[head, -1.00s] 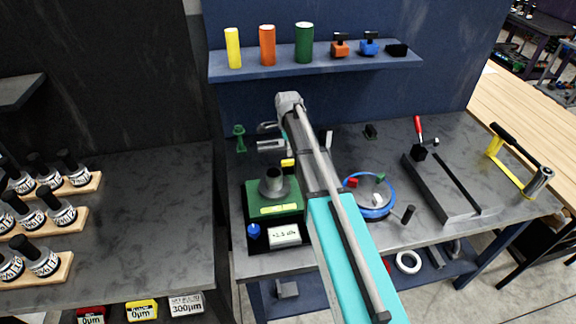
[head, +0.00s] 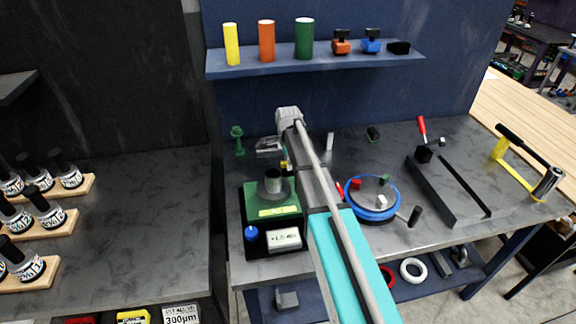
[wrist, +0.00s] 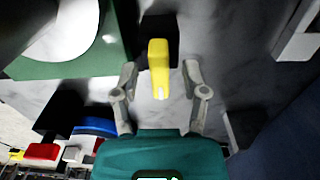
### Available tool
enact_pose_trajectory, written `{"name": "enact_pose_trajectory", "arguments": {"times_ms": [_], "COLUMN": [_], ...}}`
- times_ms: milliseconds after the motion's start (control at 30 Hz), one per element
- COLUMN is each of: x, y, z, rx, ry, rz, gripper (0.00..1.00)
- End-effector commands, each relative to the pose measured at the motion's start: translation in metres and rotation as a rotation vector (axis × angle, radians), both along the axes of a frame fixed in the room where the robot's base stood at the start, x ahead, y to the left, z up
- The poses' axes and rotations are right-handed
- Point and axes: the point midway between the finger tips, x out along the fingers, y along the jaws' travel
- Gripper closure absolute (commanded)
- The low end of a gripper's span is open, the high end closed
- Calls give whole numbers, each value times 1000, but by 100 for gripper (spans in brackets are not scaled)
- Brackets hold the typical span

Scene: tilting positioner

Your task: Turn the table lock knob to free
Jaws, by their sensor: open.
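The yellow lock knob (wrist: 158,66) is a bar-shaped handle on a black block in the wrist view. In the head view only a small bit of yellow (head: 284,164) shows beside my arm, behind the green unit. My gripper (wrist: 160,80) is open, with one finger on each side of the knob's near end. Gaps show between both fingers and the knob, so I see no contact. In the head view my gripper (head: 268,148) is above the back of the bench.
A blue-ringed round table (head: 347,193) with small coloured blocks and a black-handled crank (head: 415,216) stands right of my arm. A green post (head: 238,140) stands at the left. A shelf (head: 310,67) with cylinders hangs above.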

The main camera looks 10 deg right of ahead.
Motion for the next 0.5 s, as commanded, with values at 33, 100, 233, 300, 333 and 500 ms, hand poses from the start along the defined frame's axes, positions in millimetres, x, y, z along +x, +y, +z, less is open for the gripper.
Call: {"name": "enact_pose_trajectory", "arguments": {"times_ms": [33,100,233,300,333,500], "x": [0,0,0,0,0,0], "y": [0,0,0,0,0,0], "z": [-1,-2,-1,-1,-1,-1], "rx": [0,0,0,0,0,0], "ry": [0,0,0,0,0,0], "rz": [0,0,0,0,0,0], "gripper": [43,43,43,43,43,69]}}
